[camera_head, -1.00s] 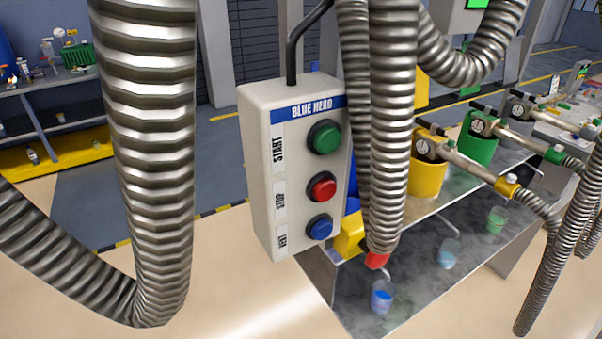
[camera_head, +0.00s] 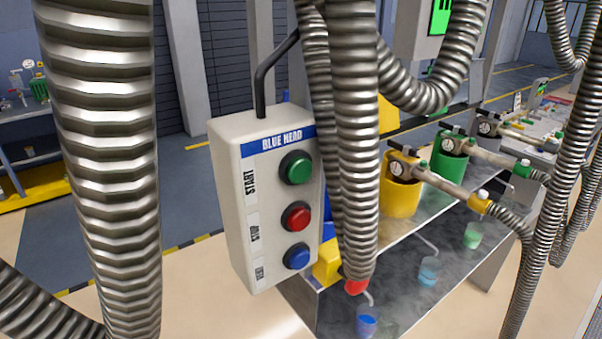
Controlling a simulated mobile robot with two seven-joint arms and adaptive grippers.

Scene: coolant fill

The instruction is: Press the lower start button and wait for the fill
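A white control box (camera_head: 235,200) headed "BLUE HEAD" hangs at the centre. Beside its START label is a green button (camera_head: 296,167), the topmost one. A red button (camera_head: 296,216) sits below it by the STOP label. A blue button (camera_head: 296,256) is lowest; its label is too small to read surely. Nothing touches the buttons. A cup with blue liquid (camera_head: 366,321) stands below a red-ended hose (camera_head: 355,286). Neither of my grippers is in view.
Thick ribbed metal hoses hang at the left (camera_head: 105,170) and just right of the box (camera_head: 352,140). A grey metal bench (camera_head: 400,290) holds yellow (camera_head: 400,197) and green (camera_head: 447,174) containers, with more cups below. The floor left of the box is clear.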

